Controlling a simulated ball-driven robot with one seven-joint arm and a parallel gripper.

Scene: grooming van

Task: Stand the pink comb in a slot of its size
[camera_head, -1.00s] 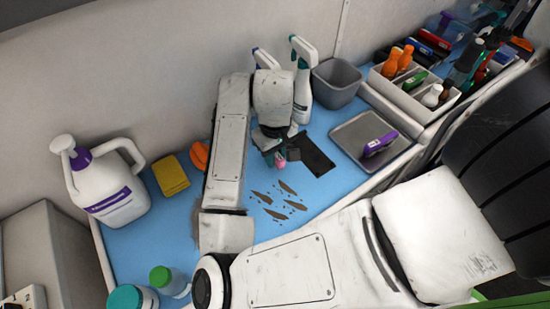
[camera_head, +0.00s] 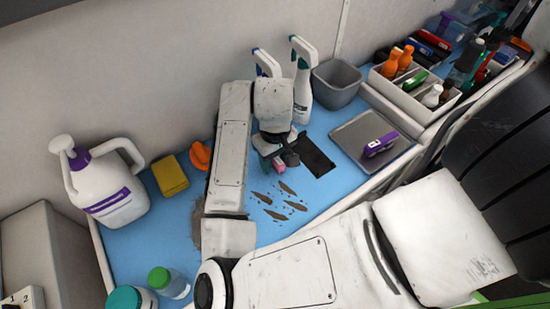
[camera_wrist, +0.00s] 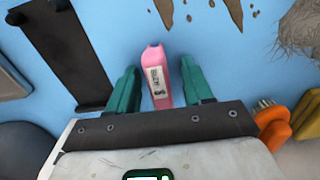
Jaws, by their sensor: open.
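The pink comb (camera_wrist: 157,78) is between the two teal fingers of my open gripper (camera_wrist: 159,88) in the wrist view, with a gap on each side. It has a white printed label facing the camera. In the head view only a small pink part of the comb (camera_head: 279,167) shows below my gripper (camera_head: 275,161). A flat black piece (camera_head: 314,155) lies on the blue mat right of the gripper; it also shows at the left in the wrist view (camera_wrist: 65,58). I cannot make out any slots in it.
A grey tray (camera_head: 353,158) with a purple clipper (camera_head: 380,144) lies to the right. Spray bottles (camera_head: 302,85) and a grey bin (camera_head: 337,82) stand behind. Brown scraps (camera_head: 288,188) lie in front. A white jug (camera_head: 103,187) and yellow sponge (camera_head: 171,176) are left.

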